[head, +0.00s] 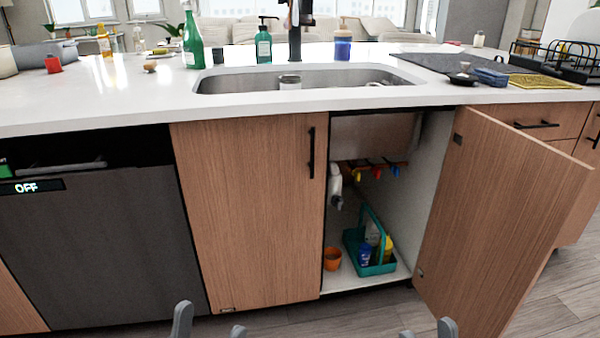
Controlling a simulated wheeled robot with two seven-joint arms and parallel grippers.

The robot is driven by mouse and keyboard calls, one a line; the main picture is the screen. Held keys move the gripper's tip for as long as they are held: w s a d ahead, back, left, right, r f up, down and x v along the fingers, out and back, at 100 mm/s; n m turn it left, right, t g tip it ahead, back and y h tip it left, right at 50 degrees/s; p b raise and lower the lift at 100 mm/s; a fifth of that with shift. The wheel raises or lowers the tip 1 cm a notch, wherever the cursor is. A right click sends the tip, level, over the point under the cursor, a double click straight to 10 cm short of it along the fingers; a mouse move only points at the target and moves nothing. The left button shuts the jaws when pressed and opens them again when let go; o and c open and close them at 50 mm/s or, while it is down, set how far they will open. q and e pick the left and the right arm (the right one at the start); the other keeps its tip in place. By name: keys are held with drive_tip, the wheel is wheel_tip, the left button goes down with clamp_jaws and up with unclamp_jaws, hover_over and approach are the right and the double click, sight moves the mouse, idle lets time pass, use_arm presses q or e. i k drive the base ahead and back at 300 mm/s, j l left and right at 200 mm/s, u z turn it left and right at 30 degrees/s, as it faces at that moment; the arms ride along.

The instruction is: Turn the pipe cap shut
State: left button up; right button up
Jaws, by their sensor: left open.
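A white pipe (335,182) hangs under the sink, inside the open cabinet at its left side. Its lower end looks greyish; a separate cap is too small to make out, so I cannot tell how it is turned. My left gripper (210,326) shows only its two fingertips at the bottom edge, set apart and empty. My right gripper (426,332) also shows two separated fingertips at the bottom edge, with nothing visible between them. Both are in front of the cabinet, well away from the pipe.
The right cabinet door (500,215) stands open, swung outward; the left door (248,215) is shut. A teal caddy (350,243) with bottles and an orange cup (332,258) stand on the cabinet floor. Small coloured items (377,172) hang below the basin. A dishwasher (100,245) is at left.

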sight(336, 201)
drive_tip(key=l+u, duration=0.25)
drive_tip(key=l, duration=0.6)
drive_tip(key=l+u, duration=0.25)
drive_tip(key=l, duration=0.6)
drive_tip(key=k, duration=0.05)
